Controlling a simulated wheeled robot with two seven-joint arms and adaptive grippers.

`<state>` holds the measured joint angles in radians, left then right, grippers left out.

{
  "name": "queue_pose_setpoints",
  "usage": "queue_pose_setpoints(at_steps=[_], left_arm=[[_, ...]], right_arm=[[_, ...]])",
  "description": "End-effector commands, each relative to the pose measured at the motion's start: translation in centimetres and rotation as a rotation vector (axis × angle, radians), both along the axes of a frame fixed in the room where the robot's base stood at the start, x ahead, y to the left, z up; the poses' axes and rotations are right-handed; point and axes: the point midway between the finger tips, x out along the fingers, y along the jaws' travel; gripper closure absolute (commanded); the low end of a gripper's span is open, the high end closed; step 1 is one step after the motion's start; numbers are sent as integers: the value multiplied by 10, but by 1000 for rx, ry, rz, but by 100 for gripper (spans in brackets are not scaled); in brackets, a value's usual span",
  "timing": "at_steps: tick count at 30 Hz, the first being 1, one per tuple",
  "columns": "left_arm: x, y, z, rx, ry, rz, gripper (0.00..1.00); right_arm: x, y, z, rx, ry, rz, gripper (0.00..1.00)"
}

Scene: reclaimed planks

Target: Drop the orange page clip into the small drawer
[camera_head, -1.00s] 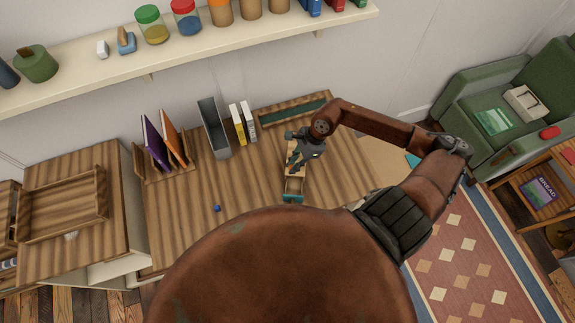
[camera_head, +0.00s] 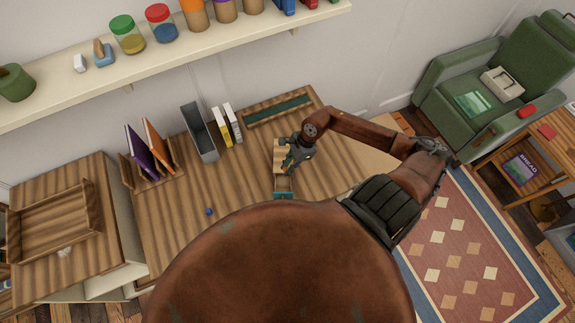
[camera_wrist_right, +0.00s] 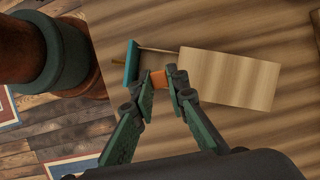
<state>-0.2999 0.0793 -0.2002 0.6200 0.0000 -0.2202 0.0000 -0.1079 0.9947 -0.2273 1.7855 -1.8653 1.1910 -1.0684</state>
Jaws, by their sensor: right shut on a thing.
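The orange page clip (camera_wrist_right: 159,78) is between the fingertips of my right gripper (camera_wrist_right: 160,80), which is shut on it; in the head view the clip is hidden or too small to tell. That gripper (camera_head: 290,164) is over the small wooden drawer box (camera_head: 279,150) on the desk. The box's small drawer is pulled out, and its teal front (camera_head: 284,195) faces me. In the wrist view the teal front (camera_wrist_right: 131,63) is left of the clip and the pale box top (camera_wrist_right: 230,78) is right of it. The clip appears over the open drawer's near side. My left gripper is not in view.
Upright folders (camera_head: 140,152), a grey file holder (camera_head: 200,133) and a yellow book (camera_head: 221,127) stand left of the box. A green-lined tray (camera_head: 278,110) lies behind it. A small blue object (camera_head: 209,211) is on the desk. The desk between is clear.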

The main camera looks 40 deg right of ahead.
Motion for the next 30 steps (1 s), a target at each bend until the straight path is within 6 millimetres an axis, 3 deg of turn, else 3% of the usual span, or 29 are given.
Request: queue_pose_setpoints(at_steps=[11,12,20,30], left_arm=[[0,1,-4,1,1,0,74],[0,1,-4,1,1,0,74],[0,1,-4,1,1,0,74],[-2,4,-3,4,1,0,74]], right_arm=[[0,0,-8,0,0,1,96],[0,0,-7,0,0,1,84],[0,0,-7,0,0,1,66],[0,-2,-4,-1,-1,1,66]])
